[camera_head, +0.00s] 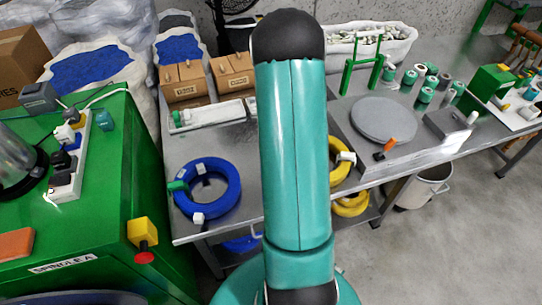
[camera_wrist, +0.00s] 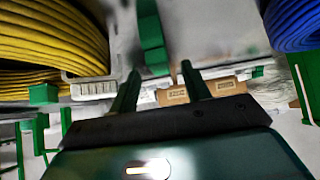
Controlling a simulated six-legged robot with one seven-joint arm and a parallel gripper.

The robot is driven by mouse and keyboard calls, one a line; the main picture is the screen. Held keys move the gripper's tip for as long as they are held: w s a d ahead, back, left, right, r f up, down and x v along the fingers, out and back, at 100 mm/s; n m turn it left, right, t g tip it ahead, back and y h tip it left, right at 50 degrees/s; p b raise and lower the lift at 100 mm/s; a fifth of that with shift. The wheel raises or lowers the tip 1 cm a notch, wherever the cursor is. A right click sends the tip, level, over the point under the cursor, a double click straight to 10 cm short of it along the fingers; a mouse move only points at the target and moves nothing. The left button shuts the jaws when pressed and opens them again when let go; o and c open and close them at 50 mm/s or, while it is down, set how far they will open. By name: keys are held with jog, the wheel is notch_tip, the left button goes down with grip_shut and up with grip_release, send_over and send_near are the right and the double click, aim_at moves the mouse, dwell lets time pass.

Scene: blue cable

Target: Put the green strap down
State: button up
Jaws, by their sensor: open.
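In the wrist view a green strap (camera_wrist: 151,35) shows between the yellow and blue coils, its near end close to the gap between my fingertips. My gripper (camera_wrist: 160,71) is open, with one dark green finger on each side of that gap. I cannot tell whether the strap touches a finger or rests on the table. The blue cable coil (camera_head: 236,188) lies on the grey table in the head view, with a green piece (camera_head: 178,187) on its left side. It also shows in the wrist view (camera_wrist: 295,25). My arm hides the gripper in the head view.
A yellow coil (camera_head: 338,174) lies right of my arm, partly hidden, and shows large in the wrist view (camera_wrist: 45,45). Cardboard boxes (camera_head: 184,82) stand at the back of the table (camera_head: 215,142). A grey disc (camera_head: 384,119) and several green spools are to the right. A green cabinet (camera_head: 100,190) stands left.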

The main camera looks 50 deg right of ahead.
jog(key=shift+x, duration=2.65)
jog(key=shift+s+f, duration=0.1)
grip_shut()
